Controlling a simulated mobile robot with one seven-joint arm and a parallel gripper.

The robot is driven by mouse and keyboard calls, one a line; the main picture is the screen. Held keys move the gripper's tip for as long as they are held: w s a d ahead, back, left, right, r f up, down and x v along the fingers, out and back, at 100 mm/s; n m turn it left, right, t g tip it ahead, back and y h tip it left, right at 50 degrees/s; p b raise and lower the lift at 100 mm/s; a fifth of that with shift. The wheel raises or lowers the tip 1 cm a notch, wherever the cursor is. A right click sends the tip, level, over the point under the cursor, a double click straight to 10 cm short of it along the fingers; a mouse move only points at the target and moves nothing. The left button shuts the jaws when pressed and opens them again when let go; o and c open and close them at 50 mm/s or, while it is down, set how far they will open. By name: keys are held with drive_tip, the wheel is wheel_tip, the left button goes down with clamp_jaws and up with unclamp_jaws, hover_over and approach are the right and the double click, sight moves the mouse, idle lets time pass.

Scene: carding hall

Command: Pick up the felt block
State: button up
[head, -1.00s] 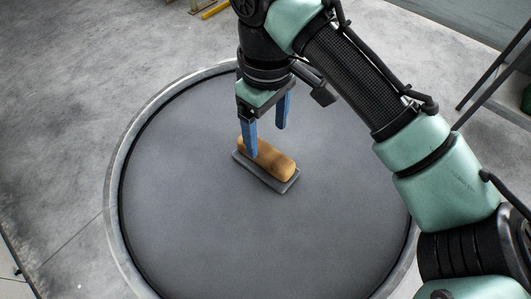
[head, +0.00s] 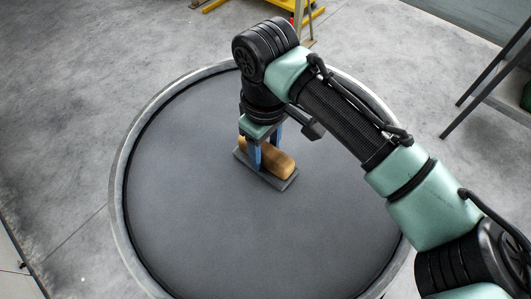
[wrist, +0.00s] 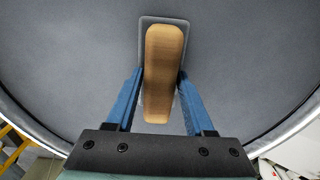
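The felt block (head: 281,164) has a rounded tan wooden top on a flat dark grey base (head: 288,184). It lies on the round grey table top, and its long tan top (wrist: 164,60) runs up the middle of the wrist view. My gripper (head: 264,157) points down over the block with its two blue fingers astride the tan top. In the wrist view my gripper (wrist: 161,78) is open, one finger on each side of the wood. Whether the fingertips touch the wood is hard to tell.
The round grey table (head: 200,230) has a raised pale rim and is otherwise bare around the block. Beyond it is concrete floor (head: 70,110). A yellow-framed item (head: 308,18) stands behind the table, and dark metal legs (head: 478,95) stand at the right.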

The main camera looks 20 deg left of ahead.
sight(264, 148)
clamp_jaws()
drive_tip(key=shift+r, duration=0.1)
wheel_tip(264, 148, up, 10)
drive_tip(key=shift+f+b, duration=0.1)
drive_tip(key=shift+b, duration=0.7)
drive_tip(key=shift+c, duration=1.1)
unclamp_jaws()
clamp_jaws()
drive_tip(key=shift+a, duration=0.15)
